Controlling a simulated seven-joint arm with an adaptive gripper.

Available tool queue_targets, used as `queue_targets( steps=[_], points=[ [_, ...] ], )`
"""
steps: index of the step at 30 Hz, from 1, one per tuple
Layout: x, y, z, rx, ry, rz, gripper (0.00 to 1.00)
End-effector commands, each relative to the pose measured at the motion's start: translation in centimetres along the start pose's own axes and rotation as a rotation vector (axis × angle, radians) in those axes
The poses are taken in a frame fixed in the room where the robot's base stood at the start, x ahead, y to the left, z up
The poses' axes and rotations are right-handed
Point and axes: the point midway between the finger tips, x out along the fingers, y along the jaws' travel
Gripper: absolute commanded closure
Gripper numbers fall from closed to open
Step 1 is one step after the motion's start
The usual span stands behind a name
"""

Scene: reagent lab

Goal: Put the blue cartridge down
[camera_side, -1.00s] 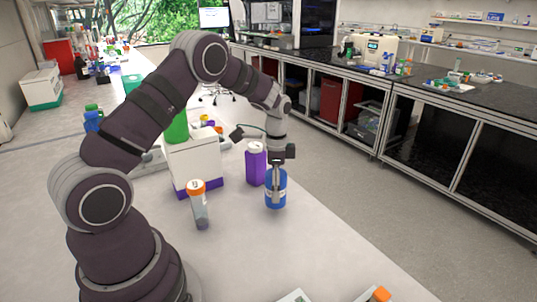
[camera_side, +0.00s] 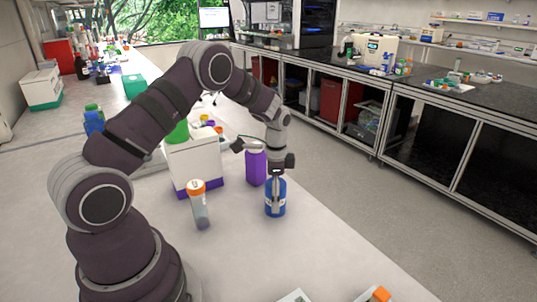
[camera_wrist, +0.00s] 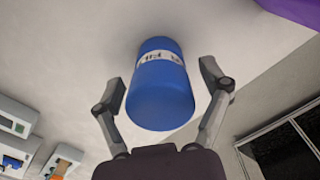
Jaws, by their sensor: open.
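The blue cartridge (camera_side: 275,202) is a blue cylinder with a white label band. It stands upright on the light bench near its right edge in the side view. In the wrist view the blue cartridge (camera_wrist: 160,90) lies between my two fingers, with a visible gap on each side. My gripper (camera_wrist: 168,82) is open around it. In the side view my gripper (camera_side: 276,190) points down at the cartridge's upper part, and the fingers partly cover it.
A purple bottle (camera_side: 255,168) stands just behind and left of the cartridge. A tube with an orange cap (camera_side: 200,206) stands to the left. A white and purple box (camera_side: 194,160) is behind it. The bench front (camera_side: 290,258) is mostly clear.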

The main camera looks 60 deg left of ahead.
Motion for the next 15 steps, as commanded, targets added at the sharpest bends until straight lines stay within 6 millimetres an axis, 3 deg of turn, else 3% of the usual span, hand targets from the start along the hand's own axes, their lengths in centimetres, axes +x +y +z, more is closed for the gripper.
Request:
queue_targets(
  steps=[4,12,15],
  points=[
    [-2.4,-0.1,-0.1,0.000,0.004,-0.006,0.23],
    [-9.6,-0.1,-0.1,0.000,0.004,-0.006,0.23],
    [-11.2,-0.1,-0.1,-0.001,0.003,-0.004,0.23]
  ],
)
